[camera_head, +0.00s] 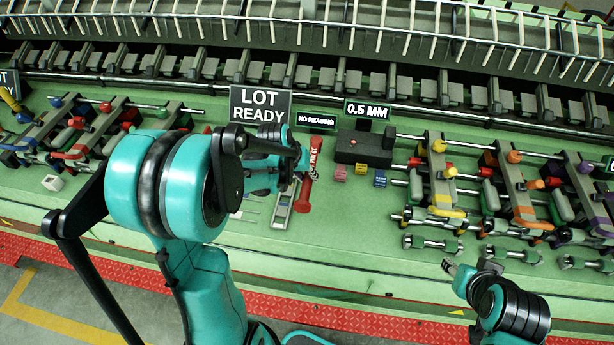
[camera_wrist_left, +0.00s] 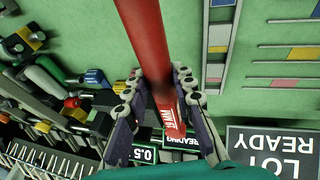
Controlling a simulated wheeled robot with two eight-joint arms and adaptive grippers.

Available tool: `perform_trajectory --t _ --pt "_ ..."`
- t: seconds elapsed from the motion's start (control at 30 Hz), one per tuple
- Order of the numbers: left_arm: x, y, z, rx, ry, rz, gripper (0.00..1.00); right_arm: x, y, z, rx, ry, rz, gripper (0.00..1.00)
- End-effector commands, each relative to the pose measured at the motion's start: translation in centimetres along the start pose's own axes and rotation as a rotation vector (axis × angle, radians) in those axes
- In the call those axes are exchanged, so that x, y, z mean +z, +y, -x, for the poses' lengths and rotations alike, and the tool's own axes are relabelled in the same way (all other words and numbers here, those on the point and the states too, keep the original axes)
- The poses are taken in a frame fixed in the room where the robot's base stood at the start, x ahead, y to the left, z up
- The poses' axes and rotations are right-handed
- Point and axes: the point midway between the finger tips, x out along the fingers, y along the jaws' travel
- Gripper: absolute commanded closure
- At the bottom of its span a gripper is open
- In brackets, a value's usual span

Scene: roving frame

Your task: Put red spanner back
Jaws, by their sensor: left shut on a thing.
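The red spanner (camera_head: 305,194) is a long red bar with white lettering near its far end. My left gripper (camera_head: 300,166) is shut on it above the green bench, left of the black box. In the left wrist view the red spanner (camera_wrist_left: 143,30) runs between the two fingers of my left gripper (camera_wrist_left: 156,85), which press on its sides. I cannot tell whether the spanner touches the bench. My right gripper (camera_head: 469,267) is empty over the front of the bench at right, its fingers apart.
Signs (camera_head: 260,104) stand behind. Racks of coloured-knob clamps (camera_head: 440,175) fill the right side.

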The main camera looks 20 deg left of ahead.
Motion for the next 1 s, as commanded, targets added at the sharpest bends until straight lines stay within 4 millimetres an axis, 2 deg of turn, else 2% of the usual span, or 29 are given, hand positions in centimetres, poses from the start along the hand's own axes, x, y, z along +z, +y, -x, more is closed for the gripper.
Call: perform_trajectory --t 0.6,1.0 --pt "1.6 -1.4 -5.0 0.000 0.000 0.000 1.00 3.1 0.0 -4.3 0.000 0.000 0.000 0.60" --pt "1.7 -1.5 -5.2 0.000 0.000 0.000 1.00 3.2 0.0 -4.5 0.000 0.000 0.000 0.60"
